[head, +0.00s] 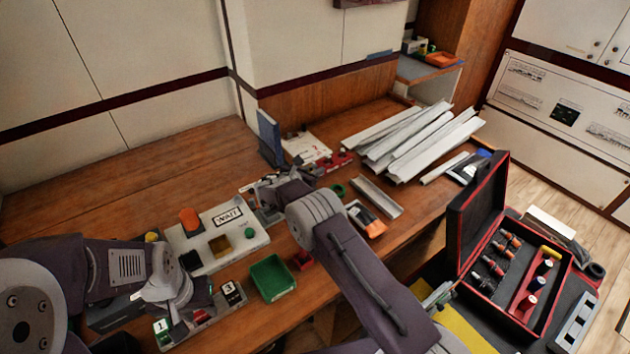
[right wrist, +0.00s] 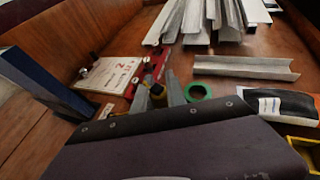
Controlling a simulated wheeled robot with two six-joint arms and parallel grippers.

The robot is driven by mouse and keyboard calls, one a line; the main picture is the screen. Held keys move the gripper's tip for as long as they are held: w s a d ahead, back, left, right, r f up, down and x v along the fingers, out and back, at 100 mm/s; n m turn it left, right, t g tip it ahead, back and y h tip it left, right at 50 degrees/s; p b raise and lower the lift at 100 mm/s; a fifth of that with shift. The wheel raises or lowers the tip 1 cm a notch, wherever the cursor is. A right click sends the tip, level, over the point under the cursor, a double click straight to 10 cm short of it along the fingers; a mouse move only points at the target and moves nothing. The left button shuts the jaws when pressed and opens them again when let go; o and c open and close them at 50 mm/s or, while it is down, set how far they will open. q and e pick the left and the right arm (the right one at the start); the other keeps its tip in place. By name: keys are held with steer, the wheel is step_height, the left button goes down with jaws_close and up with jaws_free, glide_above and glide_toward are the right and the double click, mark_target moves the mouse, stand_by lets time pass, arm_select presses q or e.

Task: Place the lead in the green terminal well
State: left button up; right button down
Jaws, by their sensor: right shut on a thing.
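A white board (head: 212,259) with a printed label lies on the bench. My right gripper (head: 262,205) is just beyond the board's far right corner. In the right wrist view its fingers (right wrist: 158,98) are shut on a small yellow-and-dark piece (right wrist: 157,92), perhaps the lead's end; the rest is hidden. My left gripper (head: 190,310) is low over a block with number tags; its fingertips are unclear.
A blue upright plate (head: 270,138), a green ring (right wrist: 198,92) and pale metal channels (head: 415,140) lie beyond. An open red-black case (head: 516,262) is at right. The back left bench is clear.

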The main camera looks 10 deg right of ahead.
steer(key=shift+w+f, duration=0.1)
steer(key=shift+f, duration=1.95)
steer(key=shift+f+b, duration=0.2)
steer(key=shift+b, duration=0.2)
steer(key=c, duration=1.3)
jaws_free()
steer(key=shift+c, duration=0.2)
steer(key=shift+r, duration=0.15)
